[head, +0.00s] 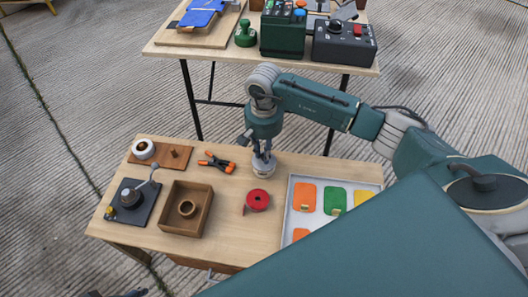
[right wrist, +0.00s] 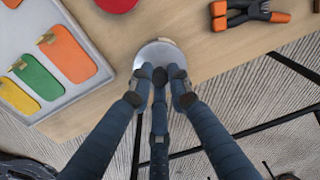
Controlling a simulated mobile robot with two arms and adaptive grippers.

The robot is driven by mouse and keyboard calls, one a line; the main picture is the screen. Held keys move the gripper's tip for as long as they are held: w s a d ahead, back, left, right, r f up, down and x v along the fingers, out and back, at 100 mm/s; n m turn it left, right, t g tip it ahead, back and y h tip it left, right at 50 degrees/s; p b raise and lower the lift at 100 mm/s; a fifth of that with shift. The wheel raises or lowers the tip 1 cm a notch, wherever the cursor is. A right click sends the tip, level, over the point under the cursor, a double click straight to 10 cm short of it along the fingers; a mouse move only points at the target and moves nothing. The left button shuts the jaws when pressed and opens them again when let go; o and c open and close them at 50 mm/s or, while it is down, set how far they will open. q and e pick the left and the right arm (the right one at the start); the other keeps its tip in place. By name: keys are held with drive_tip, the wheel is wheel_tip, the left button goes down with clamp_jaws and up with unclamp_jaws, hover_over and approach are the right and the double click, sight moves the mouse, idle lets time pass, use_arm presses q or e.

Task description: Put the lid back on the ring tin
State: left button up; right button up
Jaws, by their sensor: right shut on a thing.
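My right gripper (head: 263,157) points down at the back edge of the wooden table and is shut on a pale silver round piece (head: 263,171). In the right wrist view the three fingers (right wrist: 160,76) meet at this silver disc (right wrist: 160,52); they hide part of it. It looks like the tin's lid, but I cannot tell whether the tin is under it. It is at or just above the table top. Dark tips at the bottom left edge of the head view (head: 115,294) seem to be my left gripper; too little shows to tell its state.
A red round roll (head: 258,200) lies in front. A white tray (head: 286,210) with coloured tags is at right. Another table (head: 210,50) stands behind.

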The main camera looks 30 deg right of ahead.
idle(0.4)
drive_tip(key=o, duration=0.9)
drive_tip(key=shift+o, duration=0.2)
drive_tip(key=o, duration=0.4)
drive_tip(key=shift+o, duration=0.2)
drive_tip(key=shift+r, duration=0.1)
